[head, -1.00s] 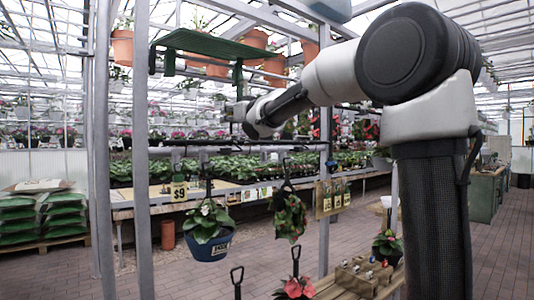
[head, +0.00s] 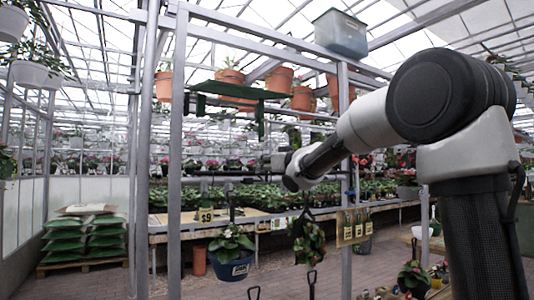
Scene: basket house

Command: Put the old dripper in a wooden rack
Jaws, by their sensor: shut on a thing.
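My gripper (head: 277,162) is at the far end of my arm, in the middle of the head view, level with the hanging bar behind the grey posts. It is small and mostly hidden behind my wrist. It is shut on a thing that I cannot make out. I cannot pick out the old dripper. A light wooden board (head: 341,229) with several tagged, bottle-like items hangs right of and below my gripper. I cannot tell whether it is the wooden rack.
Grey metal posts (head: 178,150) and a green shelf (head: 240,92) with terracotta pots stand close to my arm. A blue pot (head: 233,267) and another plant (head: 309,244) hang below. Stacked green sacks (head: 85,236) lie at left. Brick floor shows between them.

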